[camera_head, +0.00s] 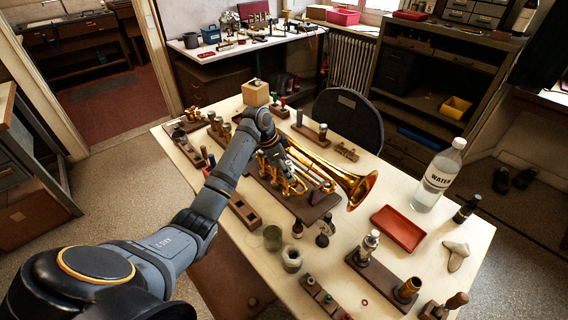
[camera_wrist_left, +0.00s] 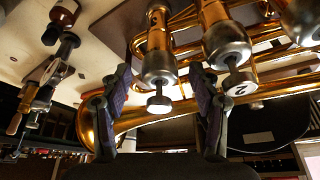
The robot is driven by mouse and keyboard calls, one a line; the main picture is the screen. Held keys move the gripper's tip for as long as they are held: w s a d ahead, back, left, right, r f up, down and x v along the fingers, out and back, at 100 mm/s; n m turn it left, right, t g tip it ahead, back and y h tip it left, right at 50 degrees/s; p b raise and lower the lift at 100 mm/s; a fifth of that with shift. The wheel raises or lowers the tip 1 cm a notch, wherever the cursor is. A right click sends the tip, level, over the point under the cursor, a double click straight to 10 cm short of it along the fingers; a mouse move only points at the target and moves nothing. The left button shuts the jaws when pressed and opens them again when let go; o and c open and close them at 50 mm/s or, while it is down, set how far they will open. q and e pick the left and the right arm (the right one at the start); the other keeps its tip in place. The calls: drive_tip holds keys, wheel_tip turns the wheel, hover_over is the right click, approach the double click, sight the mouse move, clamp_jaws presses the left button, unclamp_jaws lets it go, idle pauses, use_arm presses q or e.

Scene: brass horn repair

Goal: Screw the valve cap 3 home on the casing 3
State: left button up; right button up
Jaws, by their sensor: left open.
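The brass horn (camera_head: 357,188) lies on a dark wooden stand (camera_head: 297,204) on the table, its bell to the right. My left gripper (camera_wrist_left: 160,74) is open at the valves, with one finger on each side of a silver valve cap (camera_wrist_left: 159,68). The cap sits at the end of a brass casing (camera_wrist_left: 157,38), with a pale button beyond it. The button's number is not readable. The neighbouring button (camera_wrist_left: 240,86) is marked 2, and a third valve (camera_wrist_left: 304,20) is partly cut off. Finger contact and cap seating cannot be told. In the head view, my wrist partly hides the valves.
The water bottle (camera_head: 438,176), red tray (camera_head: 398,229) and a wooden rack with metal parts (camera_head: 380,276) stand right of the horn. Several small blocks and jars surround the stand. A wooden cube (camera_head: 256,92) is just behind my wrist.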

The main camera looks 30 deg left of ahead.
use_arm(q)
drive_tip(key=shift+c, duration=0.3)
drive_tip(key=c, duration=1)
drive_tip(key=o, duration=0.4)
clamp_jaws()
drive_tip(key=shift+r+m, duration=0.15)
drive_tip(key=shift+m, duration=0.45)
drive_tip(key=m, duration=0.2)
drive_tip(key=m+g+h, duration=0.1)
drive_tip(key=m, duration=0.1)
drive_tip(key=shift+w+g, duration=0.1)
drive_tip(key=shift+g, duration=0.2)
use_arm(e)
drive_tip(key=shift+s+d+f, duration=0.1)
drive_tip(key=shift+s+f, duration=0.1)
drive_tip(key=shift+s, duration=0.05)
